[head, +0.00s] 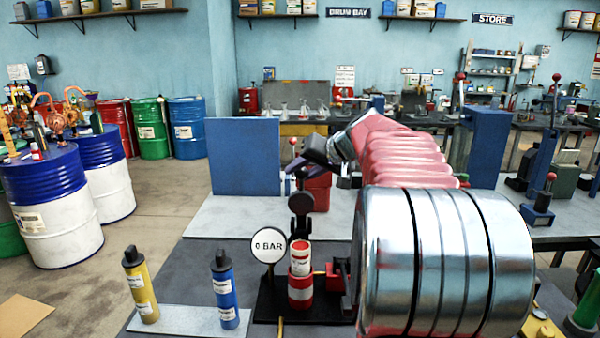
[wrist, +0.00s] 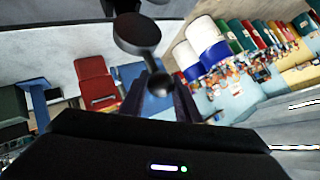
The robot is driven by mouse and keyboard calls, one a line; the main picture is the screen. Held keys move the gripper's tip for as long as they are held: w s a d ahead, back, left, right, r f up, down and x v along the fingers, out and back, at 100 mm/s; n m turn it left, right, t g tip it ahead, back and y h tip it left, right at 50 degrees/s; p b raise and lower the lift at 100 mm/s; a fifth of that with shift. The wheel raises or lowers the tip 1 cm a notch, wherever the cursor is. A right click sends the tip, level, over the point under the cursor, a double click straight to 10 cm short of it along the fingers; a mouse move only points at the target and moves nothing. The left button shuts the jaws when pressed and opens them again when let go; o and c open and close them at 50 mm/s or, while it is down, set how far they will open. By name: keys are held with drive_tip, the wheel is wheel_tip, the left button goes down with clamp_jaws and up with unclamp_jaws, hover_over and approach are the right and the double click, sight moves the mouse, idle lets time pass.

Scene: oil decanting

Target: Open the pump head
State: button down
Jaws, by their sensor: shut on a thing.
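The pump stands on a black base (head: 272,305) at the front of the bench in the head view. It has a red-and-white cylinder (head: 300,292) with a labelled top. A dark, round-ended pump head (head: 300,203) is above the cylinder; how it joins the cylinder is unclear. My gripper (head: 298,178) is just above this head. In the wrist view, the dark round piece (wrist: 137,35) has a narrow arm running down between my fingers. My gripper (wrist: 168,100) is shut on it there. The exact contact is partly hidden. A round gauge (head: 268,245) beside the pump reads 0 BAR.
A yellow bottle (head: 141,287) and a blue bottle (head: 225,292) stand upright on a pale plate left of the pump. A blue panel (head: 244,157) stands behind. A red block (head: 338,275) is close on the pump's right. Bare bench lies between the bottles and panel.

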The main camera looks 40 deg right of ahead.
drive_tip(key=c, duration=1.6)
unclamp_jaws()
drive_tip(key=shift+f, duration=0.5)
drive_tip(key=shift+c, duration=0.2)
drive_tip(key=shift+d+r, duration=0.1)
drive_tip(key=shift+r, duration=0.05)
drive_tip(key=shift+r, duration=0.15)
drive_tip(key=a+v, duration=0.1)
drive_tip(key=v, duration=1.2)
drive_tip(key=shift+s+d+r, duration=0.2)
drive_tip(key=shift+s+d, duration=0.15)
drive_tip(key=shift+d, duration=0.1)
